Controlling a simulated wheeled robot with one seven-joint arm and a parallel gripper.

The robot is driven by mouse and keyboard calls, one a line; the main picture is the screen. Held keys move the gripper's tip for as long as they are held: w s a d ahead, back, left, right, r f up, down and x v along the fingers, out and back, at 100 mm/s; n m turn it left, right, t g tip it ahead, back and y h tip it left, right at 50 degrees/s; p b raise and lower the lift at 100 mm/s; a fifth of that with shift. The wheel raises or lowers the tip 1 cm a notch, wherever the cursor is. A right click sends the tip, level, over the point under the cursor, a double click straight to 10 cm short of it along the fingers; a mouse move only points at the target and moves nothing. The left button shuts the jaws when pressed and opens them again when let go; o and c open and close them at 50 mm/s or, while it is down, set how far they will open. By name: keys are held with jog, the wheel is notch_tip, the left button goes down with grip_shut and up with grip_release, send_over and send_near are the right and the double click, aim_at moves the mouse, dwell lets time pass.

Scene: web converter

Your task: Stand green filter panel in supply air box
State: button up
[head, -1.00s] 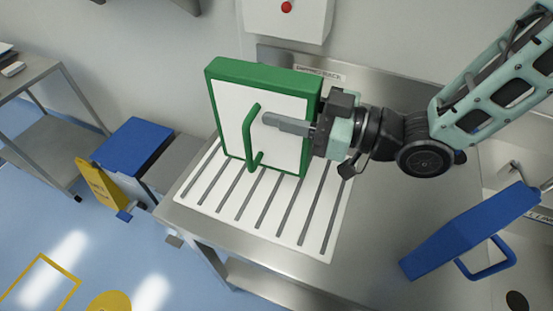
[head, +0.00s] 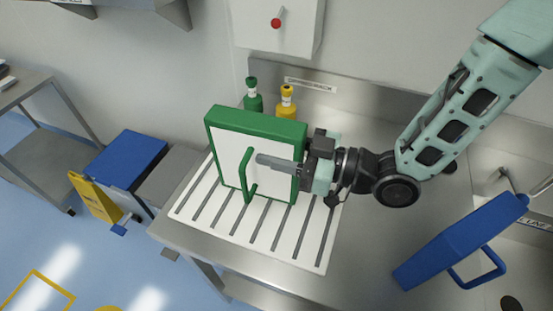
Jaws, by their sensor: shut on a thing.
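The green filter panel (head: 228,170) has a thick green rim, a pale face and a green bar handle. It stands nearly upright over the white slotted rack. My gripper (head: 260,160) comes in from the right, with a grey finger across the face at the handle (head: 246,178). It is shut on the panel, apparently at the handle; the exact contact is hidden. Whether the panel's lower edge touches the rack cannot be told. I cannot make out a supply air box for certain in this view.
The slotted rack (head: 306,259) lies on a steel counter (head: 358,250). Green-capped (head: 252,97) and yellow-capped (head: 287,101) bottles stand behind the panel. A blue panel with a handle (head: 455,240) leans at the right. A wall box with a red knob (head: 298,30) hangs above.

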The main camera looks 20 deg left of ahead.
jog(key=shift+f+p, duration=0.3)
jog(key=shift+f, duration=1.4)
jog(key=shift+f, duration=0.15)
jog(key=o, duration=0.8)
jog(key=shift+c, duration=0.2)
jog(key=o, duration=0.4)
jog(key=shift+c, duration=0.2)
